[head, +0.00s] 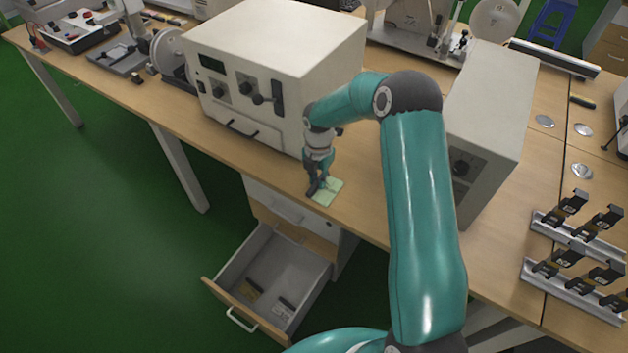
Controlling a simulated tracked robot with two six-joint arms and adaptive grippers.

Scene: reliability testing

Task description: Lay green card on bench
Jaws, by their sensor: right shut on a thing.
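The green card (328,196) is pale green and flat, at the front edge of the wooden bench (365,205), between two beige machines. My right gripper (315,191) points down over the card and is shut on it at its left part. The fingers hide some of the card. I cannot tell whether the card touches the bench top. My left gripper is not in view.
A large beige machine (270,60) stands left of the gripper and a second beige box (495,110) stands right. Below the bench edge a drawer (275,270) is pulled open with small items inside. Rails with black clips (570,285) lie at right.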

